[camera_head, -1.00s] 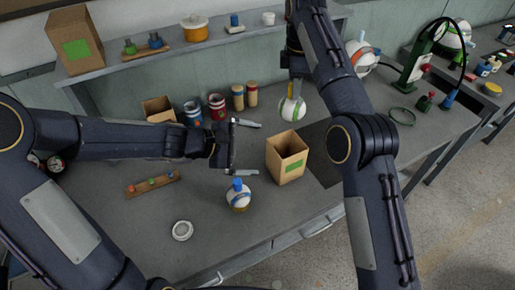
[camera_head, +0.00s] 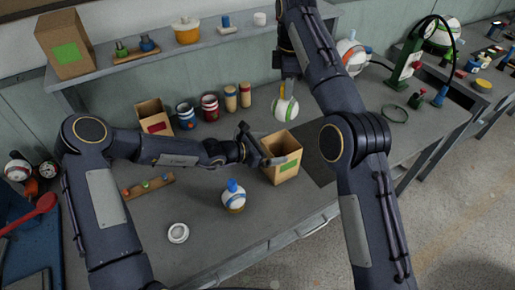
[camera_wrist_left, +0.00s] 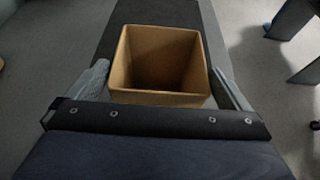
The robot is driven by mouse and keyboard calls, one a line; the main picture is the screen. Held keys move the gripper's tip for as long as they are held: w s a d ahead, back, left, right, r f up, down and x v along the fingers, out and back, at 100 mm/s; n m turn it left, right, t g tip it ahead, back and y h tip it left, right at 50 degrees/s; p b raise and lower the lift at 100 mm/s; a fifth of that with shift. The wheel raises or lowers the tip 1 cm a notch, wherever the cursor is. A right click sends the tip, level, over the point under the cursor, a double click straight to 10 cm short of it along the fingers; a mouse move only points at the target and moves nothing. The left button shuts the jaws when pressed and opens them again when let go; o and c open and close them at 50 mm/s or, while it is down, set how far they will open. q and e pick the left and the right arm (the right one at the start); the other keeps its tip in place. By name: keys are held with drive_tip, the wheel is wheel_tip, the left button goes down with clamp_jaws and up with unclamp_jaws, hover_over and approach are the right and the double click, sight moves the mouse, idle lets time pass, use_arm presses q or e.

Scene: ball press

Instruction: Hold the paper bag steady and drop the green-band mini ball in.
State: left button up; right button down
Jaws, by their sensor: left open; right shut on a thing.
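The paper bag (camera_head: 283,169), brown with a green label, stands upright and open-topped on the workbench. My left gripper (camera_head: 267,148) is at the bag, open, with one finger on each side of it. In the left wrist view the bag's rim (camera_wrist_left: 160,98) lies between the spread fingers, and its visible inside looks empty. I cannot tell whether the fingers touch it. The green-band mini ball (camera_head: 285,109), white with a green band, hangs from my right gripper (camera_head: 287,92), which is shut on it above the bench, behind the bag.
A white ball with a blue top (camera_head: 233,196) and a white ring (camera_head: 177,233) lie on the front bench. A second bag with a red label (camera_head: 155,119) and several cans stand behind my left arm. A green ring (camera_head: 395,114) lies to the right.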

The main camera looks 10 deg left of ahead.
sight(293, 144)
use_arm(q)
drive_tip(key=x, duration=0.5)
drive_tip(key=c, duration=0.6)
use_arm(e)
wheel_tip(293, 144, down, 13)
idle(1.4)
drive_tip(key=c, duration=1.1)
unclamp_jaws()
